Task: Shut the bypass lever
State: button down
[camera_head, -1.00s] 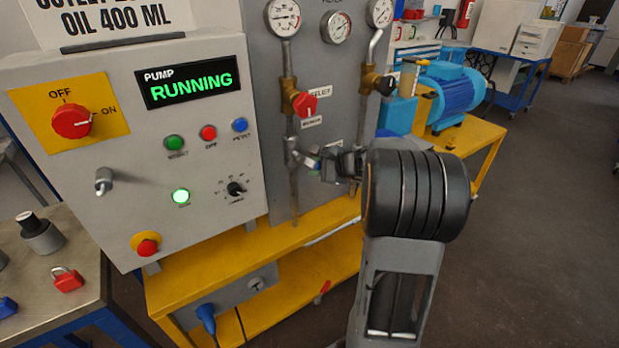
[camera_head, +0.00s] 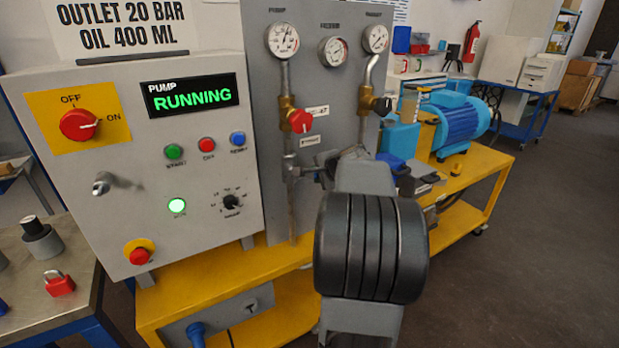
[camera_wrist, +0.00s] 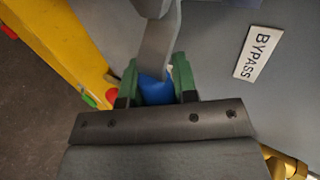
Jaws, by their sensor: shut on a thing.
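The bypass lever (camera_wrist: 157,48) is a flat grey bar with a blue grip (camera_wrist: 156,91) in the wrist view. My gripper (camera_wrist: 155,84) is shut on the blue grip, with a green-padded finger on each side. A white BYPASS label (camera_wrist: 257,52) is on the grey panel to the right of the lever. In the head view the valve (camera_head: 290,167) sits on the left vertical pipe, below a red knob (camera_head: 300,121). My wrist hides the lever's grip and most of my gripper there.
The control box (camera_head: 150,190) with a RUNNING display (camera_head: 192,96) stands left of the pipes. The yellow bench (camera_head: 215,285) runs below. A blue motor (camera_head: 455,120) stands to the right. Gauges (camera_head: 284,41) are above. The floor at right is clear.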

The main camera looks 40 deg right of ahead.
jog(key=shift+r, duration=0.15)
jog(key=c, duration=0.9)
grip_release()
jog(key=p+v, duration=0.1)
jog(key=v, duration=1.2)
jog(key=shift+s+r, duration=0.15)
jog(key=shift+s, duration=0.2)
jog(key=s+a+f+n+g+y+p, duration=0.2)
jog(key=a+f+n+g+p, duration=0.45)
jog(key=a, duration=0.55)
jog(key=a+r+n+p, duration=0.1)
jog(key=a+n+p, duration=0.1)
jog(key=a+n, duration=0.2)
jog(key=s+a+r+n+p, duration=0.1)
jog(key=a+r+n+p, duration=0.1)
jog(key=a+n, duration=0.3)
jog(key=s+a+r+n+g+p, duration=0.1)
jog(key=a+n+p, duration=0.3)
jog(key=a, duration=0.6)
jog(key=shift+r+n+y, duration=0.3)
jog(key=shift+r+n, duration=0.15)
jog(key=shift+r, duration=0.15)
